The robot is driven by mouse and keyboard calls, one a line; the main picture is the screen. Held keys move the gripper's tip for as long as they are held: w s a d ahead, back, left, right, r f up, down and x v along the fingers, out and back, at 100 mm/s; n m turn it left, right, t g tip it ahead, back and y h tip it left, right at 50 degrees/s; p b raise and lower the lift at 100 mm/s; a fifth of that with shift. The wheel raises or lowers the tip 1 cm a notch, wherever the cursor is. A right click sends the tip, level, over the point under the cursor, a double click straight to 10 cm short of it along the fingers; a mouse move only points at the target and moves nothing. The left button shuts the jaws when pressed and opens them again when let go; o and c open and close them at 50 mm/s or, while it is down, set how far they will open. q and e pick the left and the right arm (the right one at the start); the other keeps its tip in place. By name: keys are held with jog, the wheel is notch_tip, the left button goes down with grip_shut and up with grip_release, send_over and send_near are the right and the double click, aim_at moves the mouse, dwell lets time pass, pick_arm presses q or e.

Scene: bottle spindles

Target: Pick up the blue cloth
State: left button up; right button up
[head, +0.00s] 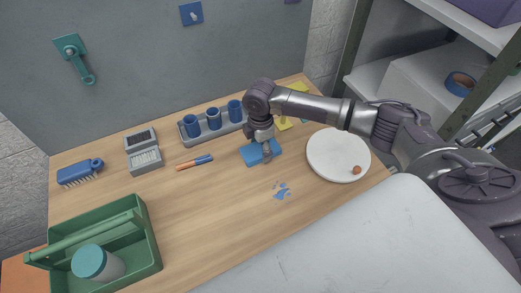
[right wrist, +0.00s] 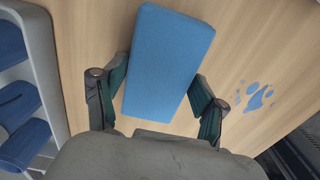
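The blue cloth (head: 250,156) is a flat, folded block lying on the wooden table, just right of the table's middle in the head view. It also shows large in the right wrist view (right wrist: 168,60), between the two fingers. My right gripper (head: 265,155) is directly over the cloth, pointing down. My left gripper is not in view.
A grey tray with blue cups (head: 213,119) stands just behind the cloth. A white plate (head: 325,150) with a small brown object (head: 357,170) is to the right. Blue spots (head: 282,191) mark the table in front. An orange-and-blue pen (head: 195,162) lies left. A green caddy (head: 150,250) stands front left.

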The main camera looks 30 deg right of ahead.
jog(key=c, duration=0.6)
jog(key=shift+r, duration=0.45)
jog(key=r, duration=0.2)
jog(key=s+r+b, duration=0.1)
jog(key=shift+d+r, duration=0.1)
jog(key=shift+r, duration=0.25)
jog(key=s+r, duration=0.2)
jog(key=s, duration=0.1)
jog(key=s+r+b, duration=0.1)
jog(key=s+r, duration=0.1)
jog(key=s, duration=0.2)
jog(key=s+r, duration=0.2)
jog(key=s, duration=0.1)
jog(key=shift+s+d+r+b, duration=0.25)
jog(key=shift+s+d+b, duration=0.1)
